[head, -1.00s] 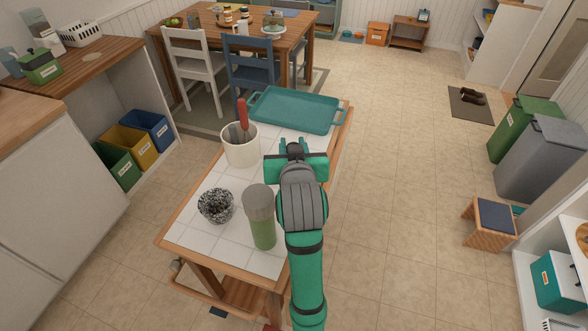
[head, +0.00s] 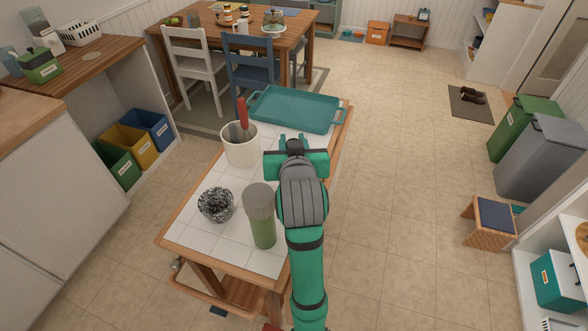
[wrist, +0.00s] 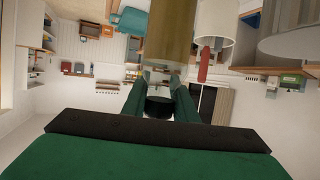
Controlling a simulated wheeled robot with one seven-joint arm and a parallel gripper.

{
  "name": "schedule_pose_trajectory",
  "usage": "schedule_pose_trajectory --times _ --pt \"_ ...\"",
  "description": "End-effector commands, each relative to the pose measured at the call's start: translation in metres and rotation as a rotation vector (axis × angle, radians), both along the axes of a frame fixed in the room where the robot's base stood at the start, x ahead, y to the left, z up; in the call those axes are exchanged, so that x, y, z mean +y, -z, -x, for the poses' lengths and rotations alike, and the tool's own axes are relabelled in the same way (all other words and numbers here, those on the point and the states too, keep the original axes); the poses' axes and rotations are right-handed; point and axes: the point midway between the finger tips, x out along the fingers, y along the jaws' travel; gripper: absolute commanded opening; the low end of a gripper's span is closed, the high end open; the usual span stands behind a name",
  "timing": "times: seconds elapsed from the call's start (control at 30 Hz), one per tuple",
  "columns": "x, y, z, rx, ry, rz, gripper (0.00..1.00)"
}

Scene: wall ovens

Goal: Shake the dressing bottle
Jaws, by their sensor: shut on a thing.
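My gripper (wrist: 162,82) is shut on an olive-yellow cylinder (wrist: 168,35), which I take for the dressing bottle.
On the cart (head: 195,238) stand a grey-lidded green bottle (head: 262,228), a black-and-white patterned cup (head: 209,213) and a white crock (head: 240,152) with a red-handled utensil. A teal tray (head: 295,108) lies at the far end. Open floor lies to the right.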

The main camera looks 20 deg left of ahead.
Motion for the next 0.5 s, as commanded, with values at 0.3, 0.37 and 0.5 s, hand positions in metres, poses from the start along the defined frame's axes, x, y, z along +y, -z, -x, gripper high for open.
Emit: schedule_pose_trajectory --times 0.3,0.37,0.5 --pt "-0.001 0.000 0.001 0.005 0.001 -0.001 0.00" --pt "0.000 0.008 0.000 -0.002 0.000 -0.002 0.00" --pt "0.000 0.005 0.000 -0.009 -0.001 -0.001 0.00"
